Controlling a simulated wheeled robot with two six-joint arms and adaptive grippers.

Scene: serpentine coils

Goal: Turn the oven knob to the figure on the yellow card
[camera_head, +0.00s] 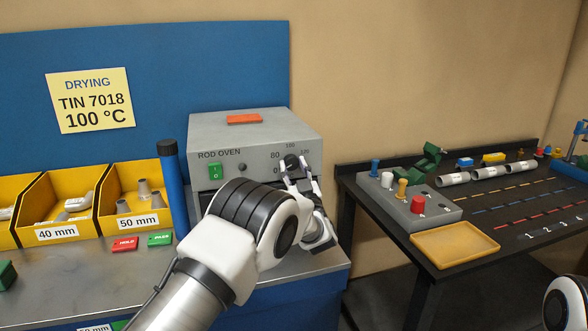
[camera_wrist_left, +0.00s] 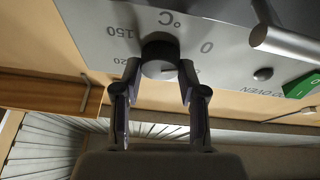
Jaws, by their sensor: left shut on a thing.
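The yellow card (camera_head: 90,100) on the blue back panel reads "DRYING TIN 7018 100 °C". The grey rod oven (camera_head: 220,128) stands on the bench, with a dark round knob (camera_head: 291,160) on its front. My left gripper (camera_head: 296,170) is shut on the knob. In the left wrist view, upside down, its fingers (camera_wrist_left: 159,78) sit on either side of the knob (camera_wrist_left: 160,52), near 150 and 0. I cannot tell where the pointer stands.
A green switch (camera_head: 215,171) is on the oven's front left, and an orange-red block (camera_head: 243,119) lies on top. A blue cylinder (camera_head: 171,185) and yellow bins (camera_head: 112,213) stand left. A dark table (camera_head: 425,263) with a yellow tray (camera_head: 455,262) is right, across a gap.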

